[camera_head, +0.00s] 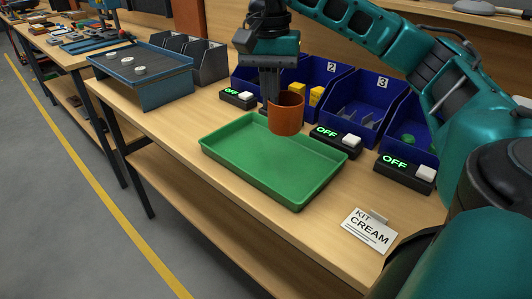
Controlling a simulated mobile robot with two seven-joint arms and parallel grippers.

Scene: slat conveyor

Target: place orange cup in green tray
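The orange cup (286,116) is upright at the far edge of the green tray (222,156), in front of the blue bins. My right gripper (270,104) points down at the cup's left rim, with its fingers close together and apparently gripping the cup wall. The cup hides part of the fingertips. Whether the cup's base touches anything is hard to tell. The green tray lies empty on the wooden bench. My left gripper is not in view.
Blue bins (358,128) stand behind the tray, with black OFF boxes with white buttons (350,141) before them. A KIT CREAM card (370,231) is at the front right. A blue-grey box (165,88) with round discs stands at left. Bench between that box and the tray is clear.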

